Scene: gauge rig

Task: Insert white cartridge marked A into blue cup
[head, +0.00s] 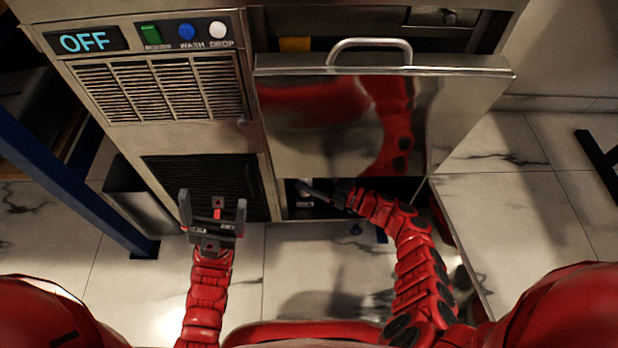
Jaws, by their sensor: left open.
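My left gripper (213,205) is open and empty, fingers pointing up, in front of the machine's lower dark grille. My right gripper (312,190) reaches into the low dark opening under the steel door; its fingers are small and shadowed, and I cannot tell whether they hold anything. A small pale patch (305,202) shows beside its tip in the opening; I cannot tell if it is the white cartridge. A small blue item (355,230) shows below the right wrist; I cannot tell if it is the blue cup. No mark A is readable.
The steel machine has an OFF display (83,40), green, blue and white buttons (187,32), and a door with a handle (369,44). A blue post (70,170) and a grey bin (140,195) stand at the left.

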